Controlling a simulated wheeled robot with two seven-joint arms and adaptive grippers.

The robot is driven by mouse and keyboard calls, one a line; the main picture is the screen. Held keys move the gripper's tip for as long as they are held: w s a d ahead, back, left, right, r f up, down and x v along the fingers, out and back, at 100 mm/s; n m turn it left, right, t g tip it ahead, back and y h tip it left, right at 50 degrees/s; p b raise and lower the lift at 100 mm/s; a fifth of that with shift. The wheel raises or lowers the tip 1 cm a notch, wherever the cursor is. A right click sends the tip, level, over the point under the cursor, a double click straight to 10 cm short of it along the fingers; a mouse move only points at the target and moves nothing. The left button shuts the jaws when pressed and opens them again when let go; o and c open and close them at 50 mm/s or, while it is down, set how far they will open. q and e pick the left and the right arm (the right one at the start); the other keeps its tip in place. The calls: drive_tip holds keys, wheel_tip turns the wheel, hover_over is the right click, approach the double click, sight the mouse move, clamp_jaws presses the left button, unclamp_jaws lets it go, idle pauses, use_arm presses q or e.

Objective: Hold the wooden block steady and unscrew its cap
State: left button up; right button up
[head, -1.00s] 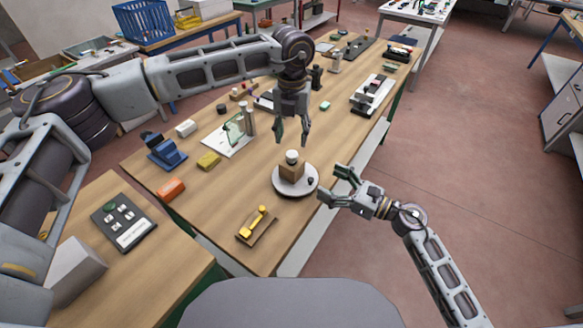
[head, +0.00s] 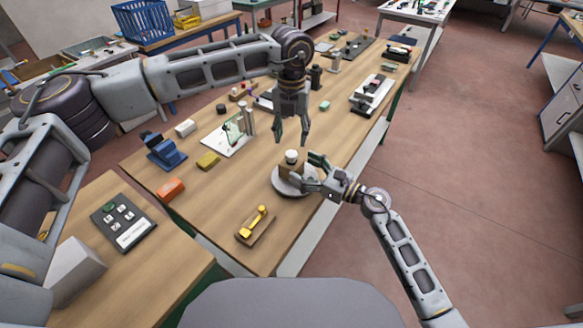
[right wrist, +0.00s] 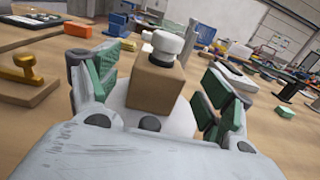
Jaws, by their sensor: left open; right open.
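The wooden block (right wrist: 157,85) stands upright on a round white plate (head: 288,187), with its white cap (head: 292,156) on top. In the right wrist view the cap (right wrist: 166,44) sits on a narrower neck above the block. My right gripper (head: 311,170) is open at the plate. In the right wrist view its green-padded fingers (right wrist: 160,92) stand on either side of the block, with gaps visible. In the head view it hides part of the block and plate. My left gripper (head: 291,138) is open and empty, pointing down just above and behind the cap.
A yellow-handled tool on a wooden base (head: 256,224) lies nearer on the table (head: 225,205). An orange block (head: 171,188), a yellow block (head: 208,160) and a blue device (head: 165,152) stand to the left. The table's right edge runs close beside the plate.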

sight(291, 163)
drive_tip(key=shift+x, duration=2.35)
clamp_jaws()
use_arm(q)
drive_tip(key=shift+m, duration=0.3)
